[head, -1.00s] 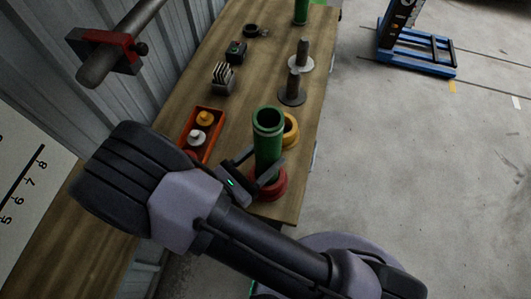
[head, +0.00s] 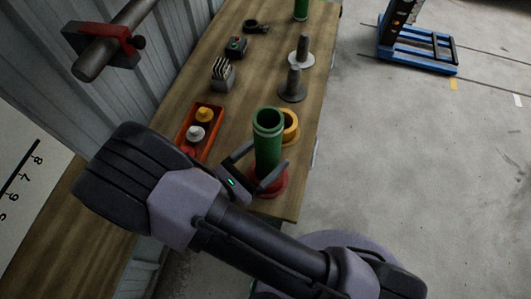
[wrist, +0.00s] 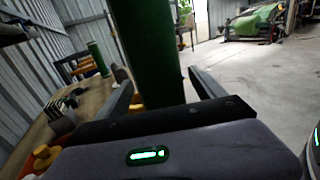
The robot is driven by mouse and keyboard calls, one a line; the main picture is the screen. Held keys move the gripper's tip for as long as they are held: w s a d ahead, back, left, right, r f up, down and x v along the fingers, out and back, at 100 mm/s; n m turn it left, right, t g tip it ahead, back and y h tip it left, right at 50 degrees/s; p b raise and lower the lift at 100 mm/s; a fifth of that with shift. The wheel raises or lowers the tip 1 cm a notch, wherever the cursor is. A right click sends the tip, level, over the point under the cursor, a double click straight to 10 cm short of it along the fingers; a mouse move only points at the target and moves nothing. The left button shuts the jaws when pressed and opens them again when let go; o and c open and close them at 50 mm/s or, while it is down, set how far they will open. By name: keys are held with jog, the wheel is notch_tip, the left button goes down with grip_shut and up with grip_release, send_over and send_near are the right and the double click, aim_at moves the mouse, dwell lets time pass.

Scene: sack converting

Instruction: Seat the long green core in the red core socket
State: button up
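The long green core (head: 268,150) stands upright in the red core socket (head: 277,187) near the end of the bench. Its lower end is inside or behind the red rim, so how deep it sits is hidden. My gripper (head: 266,157) is open, with one finger on each side of the core. In the wrist view, the green core (wrist: 148,50) rises between the spread fingers, with a gap showing on both sides.
A yellow socket (head: 291,126) stands just behind the core. An orange tray (head: 207,146) with knobbed pieces lies to the left. Grey spindles on round bases (head: 292,94) and another green core (head: 301,9) stand farther along the bench (head: 245,120). Open floor (head: 420,170) lies right.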

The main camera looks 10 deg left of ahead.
dwell(0.4)
jog(key=p+v, duration=0.3)
jog(key=v, duration=1.4)
jog(key=shift+a, duration=0.2)
jog(key=shift+s, duration=0.15)
